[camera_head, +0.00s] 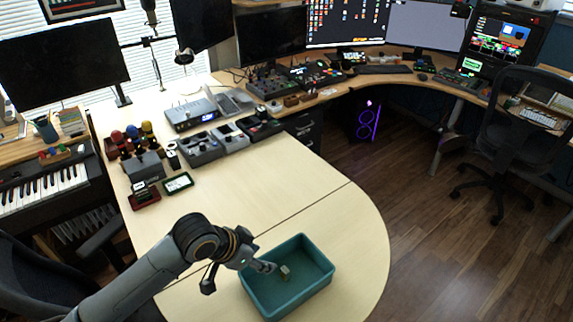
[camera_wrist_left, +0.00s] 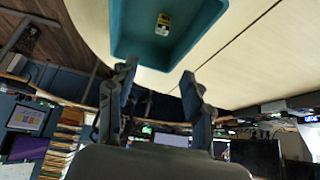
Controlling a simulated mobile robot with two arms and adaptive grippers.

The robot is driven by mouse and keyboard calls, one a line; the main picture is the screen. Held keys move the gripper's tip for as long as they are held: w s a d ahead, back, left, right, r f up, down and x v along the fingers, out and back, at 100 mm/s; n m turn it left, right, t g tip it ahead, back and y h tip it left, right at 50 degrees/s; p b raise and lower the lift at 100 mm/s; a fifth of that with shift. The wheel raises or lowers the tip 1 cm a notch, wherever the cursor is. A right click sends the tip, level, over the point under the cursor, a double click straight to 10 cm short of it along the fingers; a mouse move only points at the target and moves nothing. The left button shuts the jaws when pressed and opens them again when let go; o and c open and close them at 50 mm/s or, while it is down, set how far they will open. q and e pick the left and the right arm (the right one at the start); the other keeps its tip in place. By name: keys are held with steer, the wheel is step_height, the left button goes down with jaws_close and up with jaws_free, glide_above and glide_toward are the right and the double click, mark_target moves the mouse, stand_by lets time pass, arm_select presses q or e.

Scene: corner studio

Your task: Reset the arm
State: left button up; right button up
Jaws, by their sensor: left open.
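My left arm comes in from the lower left in the head view. My left gripper (camera_head: 238,277) is at the left edge of a teal bin (camera_head: 314,287), with one finger reaching over its rim. In the left wrist view the two fingers of the gripper (camera_wrist_left: 160,80) are spread apart with nothing between them. A small yellow and dark object (camera_wrist_left: 163,24) lies inside the bin, beyond the fingertips; it also shows in the head view (camera_head: 285,272). My right gripper is in neither view.
The bin stands near the rounded end of a pale wooden desk (camera_head: 270,190). Electronic devices (camera_head: 200,148) and a red-based stand (camera_head: 145,199) sit farther back. An office chair (camera_head: 510,130) is at the right. The desk between bin and devices is clear.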

arm_select(q)
steer(key=s+a+f+n+y, duration=0.35)
steer(key=s+a, duration=0.35)
steer(key=s, duration=0.4)
steer(key=s+a+f+n+y, duration=0.2)
steer(key=s+a+n, duration=0.3)
steer(key=s+a, duration=0.5)
steer(key=s+d+f+g, duration=0.1)
steer(key=s+f, duration=0.1)
steer(key=f, duration=1.1)
steer(key=s+d+f+g, duration=0.1)
steer(key=f, duration=1.3)
steer(key=s+a+f+g, duration=0.1)
steer(key=s+a+f, duration=0.1)
steer(key=s+f, duration=1.3)
steer(key=shift+s+a+m, duration=0.25)
steer(key=shift+s+m, duration=0.1)
steer(key=shift+s, duration=0.45)
